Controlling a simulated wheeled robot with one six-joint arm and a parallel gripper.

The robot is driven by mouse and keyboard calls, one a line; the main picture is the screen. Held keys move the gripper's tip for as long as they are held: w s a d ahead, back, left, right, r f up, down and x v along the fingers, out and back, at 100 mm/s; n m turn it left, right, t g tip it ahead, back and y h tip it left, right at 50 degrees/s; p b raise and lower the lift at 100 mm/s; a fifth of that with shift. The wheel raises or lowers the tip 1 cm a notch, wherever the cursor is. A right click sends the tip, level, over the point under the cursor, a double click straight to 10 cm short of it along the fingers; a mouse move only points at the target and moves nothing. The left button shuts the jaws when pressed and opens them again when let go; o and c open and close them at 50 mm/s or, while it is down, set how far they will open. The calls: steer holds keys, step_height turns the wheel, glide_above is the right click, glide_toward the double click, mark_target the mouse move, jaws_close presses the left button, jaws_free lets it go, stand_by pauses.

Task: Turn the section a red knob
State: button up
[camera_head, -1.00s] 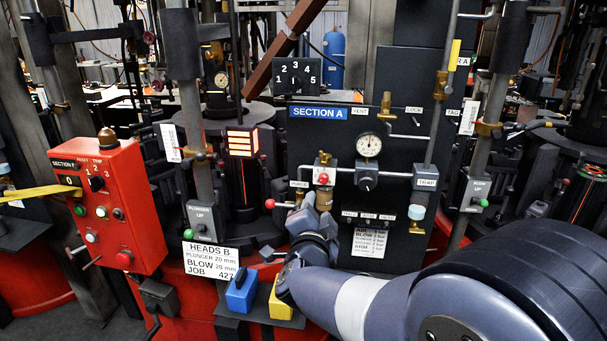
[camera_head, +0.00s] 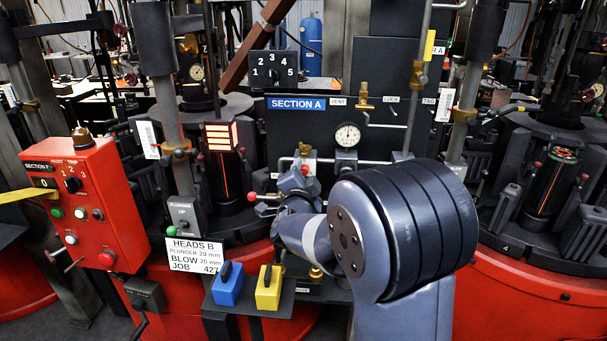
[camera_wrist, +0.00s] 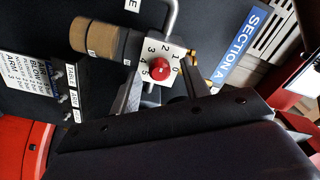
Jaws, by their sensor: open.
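In the head view the red knob (camera_head: 305,170) shows small on the dark section A panel (camera_head: 290,130), just above my wrist. My gripper (camera_wrist: 163,73) is open. One finger is left of the knob and the other right of it, with gaps visible. I cannot tell how far the fingertips are from the plate. In the head view my arm hides the gripper's fingers and the lower panel.
A brown cylinder (camera_wrist: 97,38) and a bent grey pipe (camera_wrist: 172,15) are close to the fingers. A gauge (camera_head: 347,135), a red-ball lever (camera_head: 252,197) and pipes crowd the panel. Blue (camera_head: 228,286) and yellow (camera_head: 268,288) blocks sit on a shelf below. A red control box (camera_head: 85,205) stands left.

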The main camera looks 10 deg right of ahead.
steer(key=shift+c, duration=0.4)
jaws_close()
steer(key=shift+n, duration=0.3)
steer(key=n, duration=0.3)
steer(key=shift+n+p, duration=0.9)
steer(key=shift+n, duration=1.6)
steer(key=shift+o, duration=0.4)
jaws_free()
